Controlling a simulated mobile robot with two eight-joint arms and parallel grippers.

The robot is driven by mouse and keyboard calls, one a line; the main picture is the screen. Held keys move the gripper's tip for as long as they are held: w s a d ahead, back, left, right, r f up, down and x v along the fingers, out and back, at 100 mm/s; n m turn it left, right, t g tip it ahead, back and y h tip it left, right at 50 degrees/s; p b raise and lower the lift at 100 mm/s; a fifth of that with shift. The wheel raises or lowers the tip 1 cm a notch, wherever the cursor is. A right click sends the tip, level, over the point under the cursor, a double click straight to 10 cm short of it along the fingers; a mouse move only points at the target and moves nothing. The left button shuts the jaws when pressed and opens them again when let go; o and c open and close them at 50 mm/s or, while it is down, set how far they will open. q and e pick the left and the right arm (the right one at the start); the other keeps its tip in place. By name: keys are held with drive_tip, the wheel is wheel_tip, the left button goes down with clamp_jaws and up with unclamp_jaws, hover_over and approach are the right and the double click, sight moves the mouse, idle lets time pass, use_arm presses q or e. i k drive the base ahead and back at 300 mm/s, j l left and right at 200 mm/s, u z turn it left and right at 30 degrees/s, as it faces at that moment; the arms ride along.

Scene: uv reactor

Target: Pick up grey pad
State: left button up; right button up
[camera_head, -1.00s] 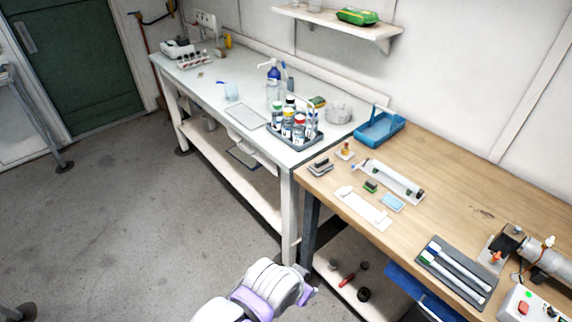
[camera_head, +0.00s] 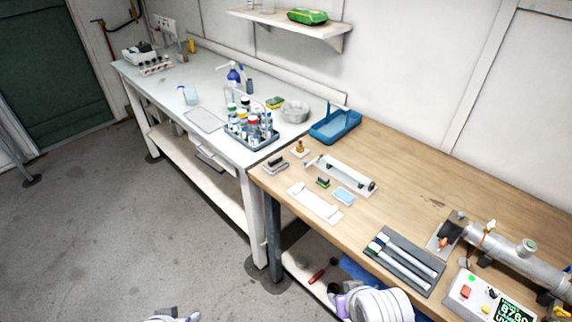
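A small dark grey pad-like piece (camera_head: 275,166) lies on the wooden bench near its left corner, close to where the bench meets the white table. It is small in view, and I cannot make out its details. A white arm part of mine shows at the bottom edge right of centre, in front of the bench, and a smaller part shows at the bottom left. Neither gripper can be made out, and no arm part is near the grey piece.
A white plate (camera_head: 315,203), a light blue pad (camera_head: 343,196) and a small green-topped block (camera_head: 323,182) lie near the grey piece. A clear-tube fixture (camera_head: 340,174) and a blue tray (camera_head: 335,124) stand behind. A dark tray with tubes (camera_head: 404,262) sits right. A bottle rack (camera_head: 251,134) stands left.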

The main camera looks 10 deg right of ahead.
sight(276, 163)
drive_tip(key=i+l, duration=0.45)
drive_tip(key=z, duration=1.25)
drive_tip(key=u, duration=1.25)
drive_tip(key=k+z, duration=0.15)
drive_tip(key=k, duration=0.4)
drive_tip(key=i+z, duration=0.1)
drive_tip(key=z, duration=0.35)
drive_tip(key=j+z, duration=0.2)
drive_tip(key=z, duration=0.3)
drive_tip(key=i+j+z, duration=0.1)
drive_tip(key=z, duration=0.35)
drive_tip(key=j+z, duration=0.3)
drive_tip(key=j, duration=0.25)
drive_tip(key=j+z, duration=0.3)
drive_tip(key=j, duration=0.25)
